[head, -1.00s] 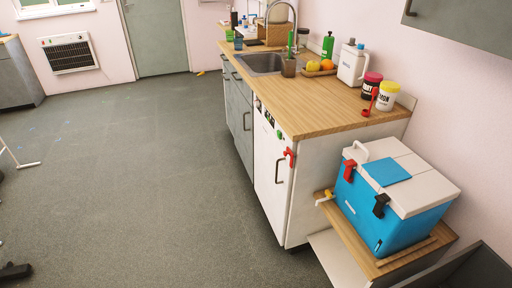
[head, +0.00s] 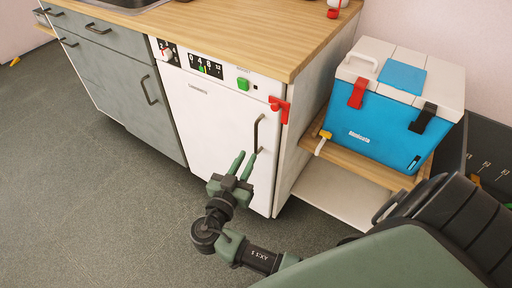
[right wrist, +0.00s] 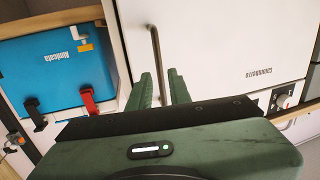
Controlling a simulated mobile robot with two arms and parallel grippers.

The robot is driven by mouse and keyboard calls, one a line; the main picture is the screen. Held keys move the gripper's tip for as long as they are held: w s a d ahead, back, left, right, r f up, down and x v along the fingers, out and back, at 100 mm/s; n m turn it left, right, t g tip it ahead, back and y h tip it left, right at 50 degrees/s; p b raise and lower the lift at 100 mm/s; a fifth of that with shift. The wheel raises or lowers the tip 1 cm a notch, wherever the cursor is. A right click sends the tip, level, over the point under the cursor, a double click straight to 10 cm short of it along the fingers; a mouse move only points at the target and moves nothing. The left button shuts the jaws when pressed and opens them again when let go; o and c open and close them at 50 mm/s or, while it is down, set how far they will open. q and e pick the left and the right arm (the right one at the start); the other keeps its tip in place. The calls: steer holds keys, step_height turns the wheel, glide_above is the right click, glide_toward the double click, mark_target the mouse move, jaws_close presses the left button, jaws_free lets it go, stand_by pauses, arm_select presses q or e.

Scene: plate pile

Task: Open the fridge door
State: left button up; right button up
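The white appliance door (head: 215,120), the one by my right gripper, is shut under the wooden counter. It has a dark vertical bar handle (head: 257,133) and a red latch (head: 280,106) at its upper right corner. My right gripper (head: 243,165) is in front of the door at the handle's lower end, its two green fingers apart and empty. In the right wrist view the handle (right wrist: 154,55) runs down between the open fingers (right wrist: 160,88); whether they touch it I cannot tell. My left gripper is not in view.
A blue and white cool box (head: 380,125) stands on a low wooden shelf (head: 350,158) right of the appliance. Grey cabinets (head: 115,75) adjoin on the left. The grey floor (head: 90,200) in front of the door is clear.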

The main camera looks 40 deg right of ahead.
mark_target(255, 141)
steer(key=x, duration=0.5)
steer(key=r+x, duration=0.1)
steer(key=x, duration=0.1)
steer(key=shift+w+d+p, duration=0.15)
steer(key=shift+d+p, duration=0.15)
steer(key=shift+d, duration=0.05)
steer(key=shift+m, duration=0.3)
jaws_close()
stand_by(0.8)
